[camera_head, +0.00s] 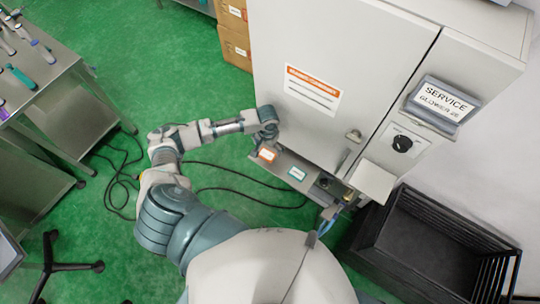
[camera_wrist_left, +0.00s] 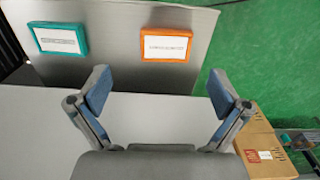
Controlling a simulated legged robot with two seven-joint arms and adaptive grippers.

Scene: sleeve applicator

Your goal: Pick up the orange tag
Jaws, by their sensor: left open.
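The orange tag (camera_head: 267,154) lies on the grey ledge at the foot of the cabinet door, with a white label on its face. It also shows in the left wrist view (camera_wrist_left: 166,46), beyond the space between my fingertips. A teal tag (camera_head: 297,173) lies to its right on the same ledge; in the left wrist view it (camera_wrist_left: 58,40) is at the upper left. My left gripper (camera_wrist_left: 160,88) is open and empty, its fingers spread wide and apart from both tags. In the head view it (camera_head: 266,128) is by the cabinet, just above the orange tag. My right gripper is out of view.
The cabinet door (camera_head: 330,60) rises behind the ledge (camera_head: 282,166). A black crate (camera_head: 430,240) stands at the lower right. Black cables (camera_head: 240,190) lie on the green floor. A metal cart (camera_head: 60,90) with tools stands at the left, and cardboard boxes (camera_head: 235,45) at the back.

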